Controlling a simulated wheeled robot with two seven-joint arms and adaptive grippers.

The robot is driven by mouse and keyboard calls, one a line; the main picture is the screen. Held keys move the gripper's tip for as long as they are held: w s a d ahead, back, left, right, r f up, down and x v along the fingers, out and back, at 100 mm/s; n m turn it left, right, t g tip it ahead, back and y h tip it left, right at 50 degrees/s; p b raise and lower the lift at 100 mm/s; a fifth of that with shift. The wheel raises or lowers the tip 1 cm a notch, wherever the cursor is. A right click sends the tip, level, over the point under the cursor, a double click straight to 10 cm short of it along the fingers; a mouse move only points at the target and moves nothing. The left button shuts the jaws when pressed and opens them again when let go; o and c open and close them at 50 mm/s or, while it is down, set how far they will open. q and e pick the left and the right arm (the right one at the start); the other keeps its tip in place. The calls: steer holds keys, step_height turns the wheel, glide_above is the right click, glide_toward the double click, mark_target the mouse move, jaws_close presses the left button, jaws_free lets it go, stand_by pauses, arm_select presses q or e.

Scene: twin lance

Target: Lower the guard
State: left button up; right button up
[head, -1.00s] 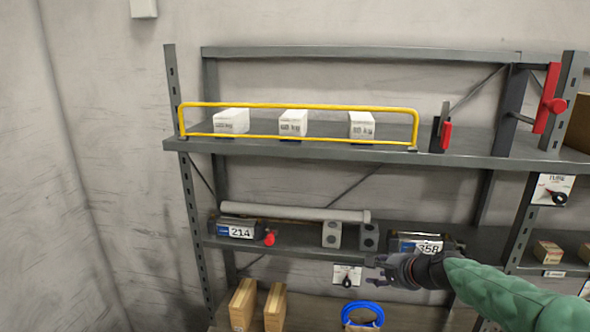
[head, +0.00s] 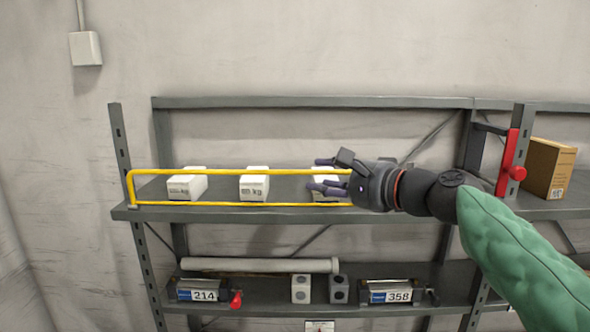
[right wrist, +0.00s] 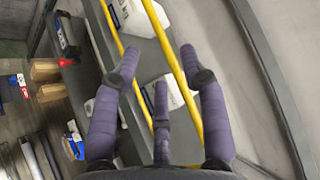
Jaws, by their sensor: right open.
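The guard is a yellow tube frame (head: 240,171) standing upright along the front edge of the upper shelf (head: 250,215). Its right end is hidden behind my right gripper in the head view. My right gripper (head: 325,174) is in front of the guard's right part, its fingers spread and empty. In the right wrist view, the yellow bars (right wrist: 178,70) run between and beyond the open purple fingers (right wrist: 160,85); I cannot tell whether they touch. My left gripper is not in view.
Several white weight blocks, such as the left one (head: 187,184), stand behind the guard. A red handle (head: 512,160) is on the right post, beside a cardboard box (head: 550,168). The lower shelf holds a grey tube (head: 260,265) and units labelled 214 (head: 203,295) and 358 (head: 397,295).

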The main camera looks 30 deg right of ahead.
mark_target(297, 174)
steer(key=p+x, duration=0.1)
steer(key=x, duration=0.6)
steer(key=shift+w+f+p, duration=0.15)
steer(key=shift+w+p, duration=0.2)
steer(key=shift+w, duration=0.05)
steer(key=shift+w+a+f, duration=0.1)
steer(key=shift+w+a, duration=0.05)
steer(key=shift+w, duration=0.25)
steer(key=shift+s, duration=0.15)
jaws_close()
